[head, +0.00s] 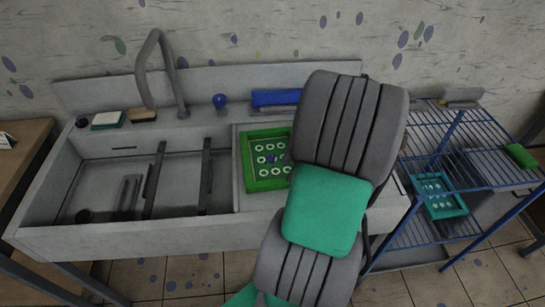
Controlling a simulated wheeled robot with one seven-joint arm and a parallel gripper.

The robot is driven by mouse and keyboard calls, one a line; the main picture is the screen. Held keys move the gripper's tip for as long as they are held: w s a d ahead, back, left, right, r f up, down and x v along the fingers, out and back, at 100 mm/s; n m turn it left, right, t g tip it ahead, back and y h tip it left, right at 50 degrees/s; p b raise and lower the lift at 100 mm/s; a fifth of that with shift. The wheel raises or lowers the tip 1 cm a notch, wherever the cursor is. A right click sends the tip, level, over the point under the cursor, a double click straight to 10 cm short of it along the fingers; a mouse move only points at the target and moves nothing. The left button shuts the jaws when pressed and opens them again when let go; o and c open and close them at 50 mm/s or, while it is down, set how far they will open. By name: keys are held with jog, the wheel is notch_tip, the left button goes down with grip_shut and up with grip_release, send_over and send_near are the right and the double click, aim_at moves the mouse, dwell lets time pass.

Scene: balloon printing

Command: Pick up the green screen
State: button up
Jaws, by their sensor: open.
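The green screen (248,165) lies on the flat drainboard at the right of the sink unit. It has a bright green frame around a paler middle with several light rings and a small dark spot. Its right part is partly covered by my grey and teal arm, which stands large in front of it. My gripper does not show; the arm's own links block the view to the right of the screen.
The sink basin (105,170) with dark bars is left of the screen, with a tall grey tap (142,75) behind. A blue squeegee-like bar (275,97) lies on the back ledge. A blue wire rack (450,150) at right holds a teal screen (432,210).

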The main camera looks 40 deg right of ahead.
aim_at(280, 181)
jog(key=x, duration=0.6)
jog(key=shift+a+p, duration=0.1)
jog(key=shift+p, duration=0.3)
jog(key=shift+r, duration=0.1)
grip_shut()
